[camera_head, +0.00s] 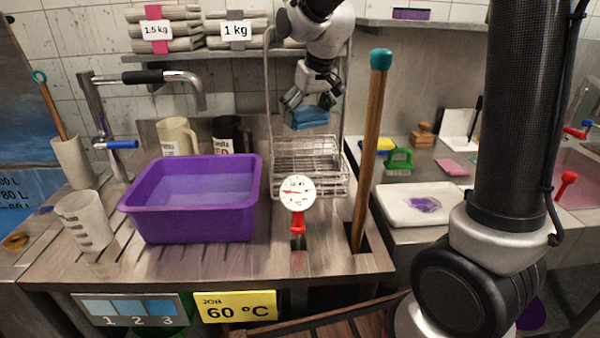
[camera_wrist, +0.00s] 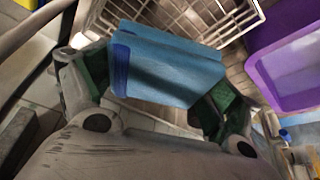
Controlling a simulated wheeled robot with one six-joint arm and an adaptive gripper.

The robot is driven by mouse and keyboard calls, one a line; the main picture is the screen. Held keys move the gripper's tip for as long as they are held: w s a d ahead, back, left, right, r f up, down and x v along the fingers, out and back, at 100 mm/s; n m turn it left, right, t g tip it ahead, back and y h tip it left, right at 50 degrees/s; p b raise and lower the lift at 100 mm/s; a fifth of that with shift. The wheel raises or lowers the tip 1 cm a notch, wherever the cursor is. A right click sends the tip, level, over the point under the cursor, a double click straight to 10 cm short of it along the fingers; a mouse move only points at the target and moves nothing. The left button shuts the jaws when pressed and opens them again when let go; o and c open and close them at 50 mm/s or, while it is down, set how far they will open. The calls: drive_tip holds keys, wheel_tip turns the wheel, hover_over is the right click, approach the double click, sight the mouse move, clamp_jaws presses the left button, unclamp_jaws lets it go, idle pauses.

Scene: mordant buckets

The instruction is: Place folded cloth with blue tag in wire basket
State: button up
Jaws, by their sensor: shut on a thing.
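A folded blue cloth (camera_head: 306,118) is held between the fingers of my gripper (camera_head: 310,100). In the wrist view the cloth (camera_wrist: 168,62) has a darker blue band, likely its tag, at its left end, and my gripper (camera_wrist: 150,110) is shut on it with green finger pads at both ends. The wire basket (camera_head: 310,178) stands on the metal counter behind the dial thermometer. The cloth is above the basket in the head view, apart from its rim as far as I can tell. In the wrist view the wire basket (camera_wrist: 215,18) shows beyond the cloth.
A purple tub (camera_head: 190,222) of liquid stands left of the basket. A wooden stick with a teal end (camera_head: 369,150) rises close on the right. A red-handled dial thermometer (camera_head: 298,192) is in front. Folded stacks (camera_head: 165,30) lie on the shelf behind.

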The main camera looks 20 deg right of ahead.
approach(304, 170)
drive_tip(key=shift+w+a+f, duration=0.35)
drive_tip(key=shift+w+f, duration=0.45)
drive_tip(key=shift+w, duration=0.05)
drive_tip(key=shift+f, duration=2)
drive_tip(key=shift+f, duration=0.1)
drive_tip(key=o, duration=0.9)
drive_tip(key=shift+f, duration=0.1)
drive_tip(key=shift+c, duration=0.2)
drive_tip(key=shift+o, duration=0.4)
drive_tip(key=shift+r, duration=0.45)
drive_tip(key=a+v, duration=0.1)
drive_tip(key=v, duration=1)
drive_tip(key=shift+s+d+r, duration=0.2)
drive_tip(key=shift+s+d, duration=0.1)
drive_tip(key=shift+d, duration=0.1)
